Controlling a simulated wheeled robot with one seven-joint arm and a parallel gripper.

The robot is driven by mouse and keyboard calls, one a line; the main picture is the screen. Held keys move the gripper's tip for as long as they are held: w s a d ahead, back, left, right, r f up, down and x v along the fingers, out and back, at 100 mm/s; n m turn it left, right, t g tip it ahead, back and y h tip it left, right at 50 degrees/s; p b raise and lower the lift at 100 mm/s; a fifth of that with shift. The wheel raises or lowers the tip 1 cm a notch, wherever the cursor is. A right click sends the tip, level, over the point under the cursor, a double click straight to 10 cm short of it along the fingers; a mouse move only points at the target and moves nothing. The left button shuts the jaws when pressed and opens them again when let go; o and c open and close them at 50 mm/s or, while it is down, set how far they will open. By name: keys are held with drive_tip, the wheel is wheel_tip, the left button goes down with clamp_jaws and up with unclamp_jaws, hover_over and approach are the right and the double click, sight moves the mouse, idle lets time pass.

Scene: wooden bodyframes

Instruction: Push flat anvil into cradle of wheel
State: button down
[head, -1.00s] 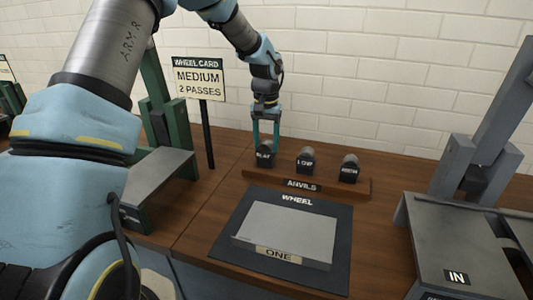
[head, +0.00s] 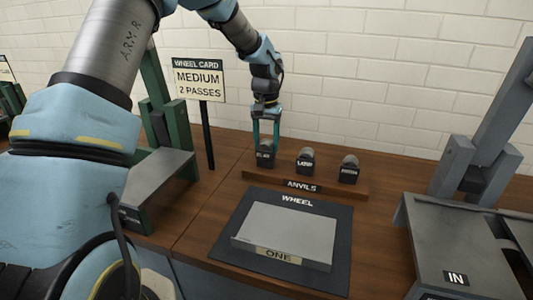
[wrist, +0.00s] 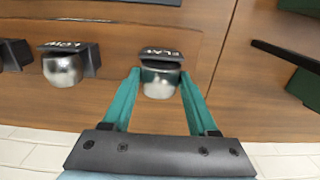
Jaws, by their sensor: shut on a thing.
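The flat anvil (head: 265,157), a dark block labelled FLAT with a rounded metal part, sits at the left end of the anvil rack (head: 302,185). In the wrist view the flat anvil (wrist: 160,80) lies between the two teal fingers of my gripper (wrist: 160,76). My gripper (head: 265,148) points down and is shut on it, and the anvil appears still at its place on the rack. The green wheel frame (head: 160,105) stands at the left, partly behind my arm. I cannot make out its cradle.
The low anvil (head: 305,160) and another anvil (head: 349,169) stand to the right on the rack. The wheel card (head: 199,80) reads MEDIUM, 2 PASSES. A grey sheet (head: 285,236) lies on a dark mat (head: 342,222). A grey machine (head: 460,235) labelled IN stands at right.

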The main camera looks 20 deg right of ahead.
drive_tip(key=shift+r+p, duration=0.45)
drive_tip(key=shift+r, duration=0.15)
drive_tip(key=shift+r+p, duration=1.15)
drive_tip(key=shift+r, duration=0.3)
